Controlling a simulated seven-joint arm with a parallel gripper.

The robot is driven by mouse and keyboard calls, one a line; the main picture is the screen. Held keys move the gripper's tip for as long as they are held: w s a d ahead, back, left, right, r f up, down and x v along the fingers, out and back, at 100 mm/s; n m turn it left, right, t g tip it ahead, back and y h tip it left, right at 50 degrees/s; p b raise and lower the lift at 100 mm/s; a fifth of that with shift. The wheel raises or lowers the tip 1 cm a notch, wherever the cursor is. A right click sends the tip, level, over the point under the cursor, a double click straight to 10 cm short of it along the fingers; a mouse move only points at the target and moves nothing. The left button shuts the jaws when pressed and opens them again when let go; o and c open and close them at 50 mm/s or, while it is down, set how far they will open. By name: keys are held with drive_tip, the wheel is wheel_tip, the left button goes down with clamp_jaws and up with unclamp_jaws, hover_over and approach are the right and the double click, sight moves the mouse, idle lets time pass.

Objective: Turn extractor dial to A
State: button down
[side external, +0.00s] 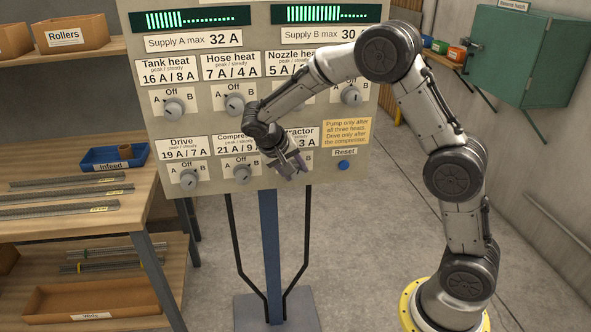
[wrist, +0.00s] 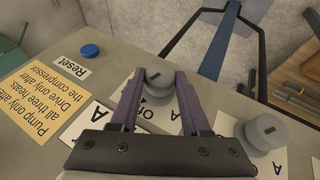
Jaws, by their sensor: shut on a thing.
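The grey panel (side external: 210,60) carries several round grey dials, each with A, Off and B marks. My gripper (side external: 292,170) is at the lower right dial, under the partly covered Extractor label (side external: 308,137). In the wrist view, the two purple fingers of my gripper (wrist: 160,82) are closed on either side of the extractor dial (wrist: 158,78). A short dark mark shows on its face; which letter it points to is unclear. In the side view my gripper hides this dial.
The compressor dial (side external: 242,174) is close beside my gripper and shows in the wrist view (wrist: 265,132). A blue Reset button (side external: 344,166) and a yellow note (side external: 346,132) are on the other side. Shelves (side external: 75,170) stand at left.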

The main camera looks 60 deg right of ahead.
drive_tip(key=h, duration=0.1)
drive_tip(key=g+h, duration=0.1)
drive_tip(key=n+g, duration=0.1)
drive_tip(key=shift+w+a+f+h, duration=0.2)
drive_tip(key=shift+w+h, duration=0.05)
drive_tip(key=shift+h, duration=0.15)
drive_tip(key=g+h, duration=0.1)
drive_tip(key=n+g+h, duration=0.1)
drive_tip(key=h, duration=0.1)
drive_tip(key=shift+a+f, duration=0.1)
drive_tip(key=shift+f, duration=0.1)
drive_tip(key=shift+w+g, duration=0.1)
drive_tip(key=shift+g, duration=0.3)
drive_tip(key=shift+c, duration=1.8)
unclamp_jaws()
drive_tip(key=v, duration=1.3)
drive_tip(key=shift+a, duration=0.45)
